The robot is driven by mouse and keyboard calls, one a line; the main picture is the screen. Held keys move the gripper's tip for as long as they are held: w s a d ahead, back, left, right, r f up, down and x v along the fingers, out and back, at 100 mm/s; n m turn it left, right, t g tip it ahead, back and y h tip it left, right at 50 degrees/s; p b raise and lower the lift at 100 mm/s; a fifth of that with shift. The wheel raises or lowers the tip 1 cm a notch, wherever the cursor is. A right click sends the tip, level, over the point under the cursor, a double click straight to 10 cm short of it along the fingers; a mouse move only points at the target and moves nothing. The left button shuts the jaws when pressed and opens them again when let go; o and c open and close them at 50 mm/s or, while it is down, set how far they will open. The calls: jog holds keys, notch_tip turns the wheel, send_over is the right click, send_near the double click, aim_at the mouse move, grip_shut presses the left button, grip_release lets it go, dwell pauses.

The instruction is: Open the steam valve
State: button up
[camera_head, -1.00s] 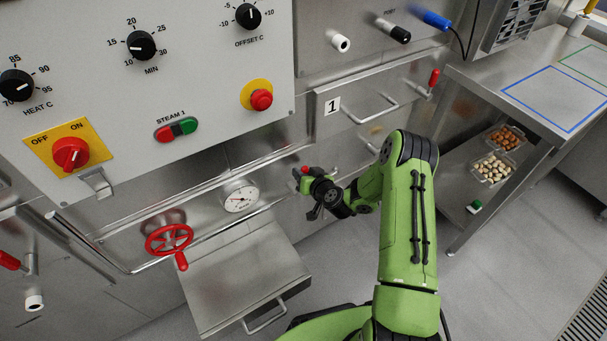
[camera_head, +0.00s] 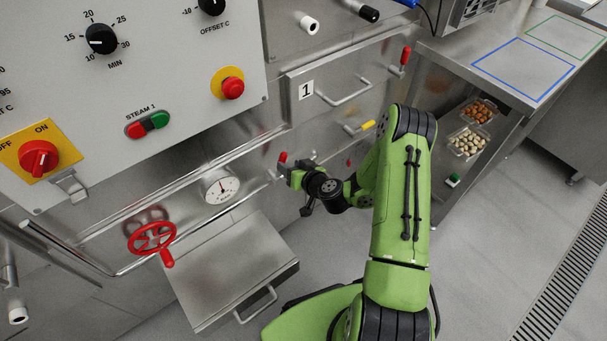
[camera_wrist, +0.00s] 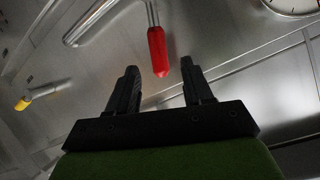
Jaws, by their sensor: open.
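A red-handled lever (camera_head: 282,157) is on the steel front, right of the round gauge (camera_head: 220,187). In the wrist view its red grip (camera_wrist: 158,52) points down toward the gap between my fingers. My gripper (camera_head: 290,178) is open, close to this lever in the head view; in the wrist view both dark fingers (camera_wrist: 160,78) stand apart with nothing clasped. Whether they touch the grip is unclear. A red handwheel (camera_head: 151,238) with a crank knob is farther left. No label shows which of these is the steam valve.
A steel box or drawer (camera_head: 235,262) with a handle juts out below the gauge. Bar handles, a yellow-ended lever (camera_head: 367,126) and another red lever (camera_head: 405,56) line the front at right. The control panel (camera_head: 150,85) overhangs at upper left. Floor at right is open.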

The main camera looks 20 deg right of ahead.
jog(key=v, duration=0.9)
jog(key=shift+s+b, duration=0.15)
jog(key=shift+b, duration=0.3)
